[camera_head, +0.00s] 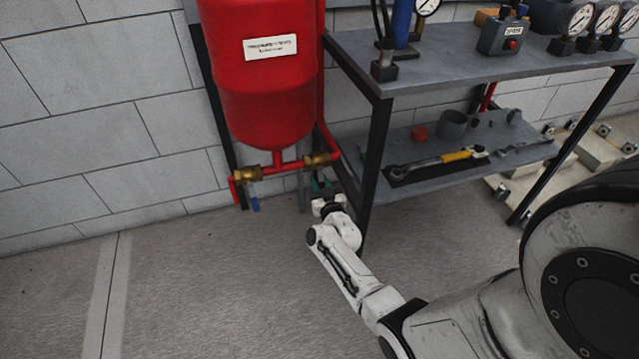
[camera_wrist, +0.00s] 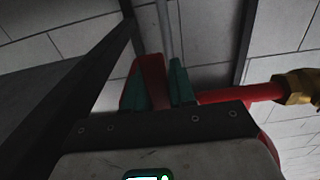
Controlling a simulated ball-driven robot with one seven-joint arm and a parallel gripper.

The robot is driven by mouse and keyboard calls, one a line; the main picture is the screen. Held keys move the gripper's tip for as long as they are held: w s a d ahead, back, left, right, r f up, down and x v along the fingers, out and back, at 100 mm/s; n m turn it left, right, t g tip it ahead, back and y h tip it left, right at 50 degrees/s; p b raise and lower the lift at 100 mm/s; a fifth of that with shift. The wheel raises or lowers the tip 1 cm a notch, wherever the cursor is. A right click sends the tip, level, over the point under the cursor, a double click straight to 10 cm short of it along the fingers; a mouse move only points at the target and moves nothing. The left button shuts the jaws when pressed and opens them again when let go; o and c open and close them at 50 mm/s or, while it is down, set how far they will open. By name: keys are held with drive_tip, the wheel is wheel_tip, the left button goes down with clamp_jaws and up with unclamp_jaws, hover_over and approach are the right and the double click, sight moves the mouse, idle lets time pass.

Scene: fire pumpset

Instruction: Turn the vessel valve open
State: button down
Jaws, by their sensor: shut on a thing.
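The red vessel (camera_head: 262,75) with a white label hangs against the wall. Below it, red piping carries a left brass valve (camera_head: 248,174), with a small blue handle (camera_head: 254,204) hanging under it, and a right brass valve (camera_head: 318,158). My gripper (camera_head: 321,186) is low, just below and right of the right brass valve. In the wrist view its teal fingers are close together around a red part (camera_wrist: 152,76). I cannot tell whether this is a valve handle or a pipe end. A brass fitting (camera_wrist: 298,88) shows at the right there, on a red pipe (camera_wrist: 240,94).
A grey two-level table (camera_head: 450,65) stands right of my gripper, its dark front leg (camera_head: 375,160) close beside it. Gauges and a small box are on top; a yellow-handled wrench (camera_head: 435,163) lies on the lower shelf. The floor at left is clear.

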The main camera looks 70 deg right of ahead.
drive_tip(key=shift+a, duration=0.1)
drive_tip(key=shift+w+a+r+m+p, duration=0.3)
drive_tip(key=shift+w+a+m, duration=0.2)
drive_tip(key=shift+m, duration=0.95)
drive_tip(key=shift+w+a+r+m+p, duration=0.4)
drive_tip(key=shift+w+m, duration=0.25)
drive_tip(key=shift+m, duration=0.85)
drive_tip(key=shift+w+a+r+m+p, duration=0.25)
drive_tip(key=shift+w+a+m, duration=0.3)
drive_tip(key=shift+m, duration=0.9)
drive_tip(key=c, duration=1)
unclamp_jaws()
